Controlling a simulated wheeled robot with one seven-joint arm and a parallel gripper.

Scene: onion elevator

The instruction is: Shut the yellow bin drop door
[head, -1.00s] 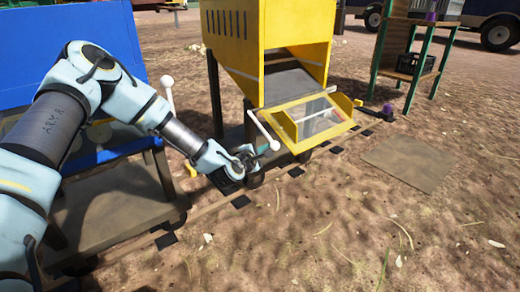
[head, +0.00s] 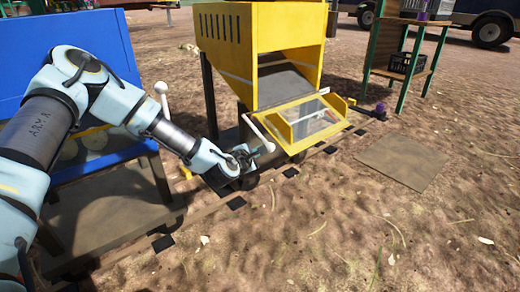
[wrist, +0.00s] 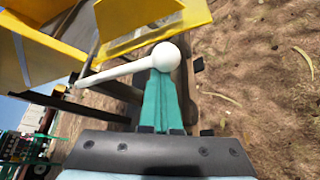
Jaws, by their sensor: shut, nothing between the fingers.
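The yellow bin (head: 235,40) stands in the middle of the head view. Its drop door (head: 310,122), a yellow frame with a clear pane, hangs tilted outward at the bottom front. A white lever with a round knob (head: 268,147) is at the door's left side. My gripper (head: 255,152) is at the knob end of this lever. In the wrist view the teal fingers (wrist: 162,104) are together, and the white knob (wrist: 166,56) is right at their tips. The fingers hold nothing; whether they touch the knob I cannot tell.
A blue bin (head: 75,45) with its own white-knobbed lever (head: 161,88) stands at the left, beside my arm. A green-legged shelf with a black crate (head: 405,64) is at the back right. A flat brown board (head: 400,160) lies on open dirt at the right.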

